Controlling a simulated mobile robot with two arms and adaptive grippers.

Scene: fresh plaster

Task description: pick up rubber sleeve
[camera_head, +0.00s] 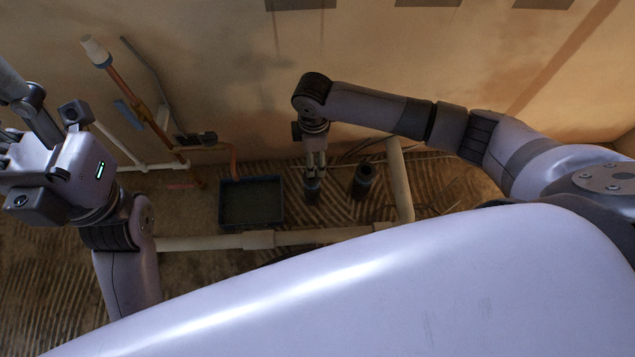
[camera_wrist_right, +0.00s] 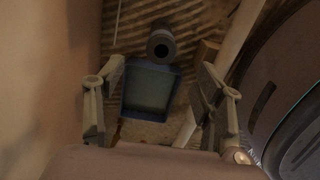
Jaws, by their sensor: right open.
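Two short, dark cylinders stand on the floor by the wall in the head view; either could be the rubber sleeve. One dark cylinder (camera_head: 312,191) is just below my right gripper (camera_head: 316,172); the other (camera_head: 365,177) is a little to the right, with an open top. The right wrist view shows one dark, hollow cylinder (camera_wrist_right: 161,45), beyond the space between the fingers. My right gripper (camera_wrist_right: 159,108) is open, with nothing seen between its fingertips. My left gripper (camera_head: 45,165) is raised at the left, away from the cylinders; its fingers are not clear.
A blue-rimmed tray (camera_head: 222,204) lies left of the cylinders; it also shows in the right wrist view (camera_wrist_right: 128,98). A pale pipe (camera_head: 330,236) runs along the front and another (camera_head: 398,180) rises at the right. Pipes and a tool lean against the wall (camera_head: 220,80) at the left.

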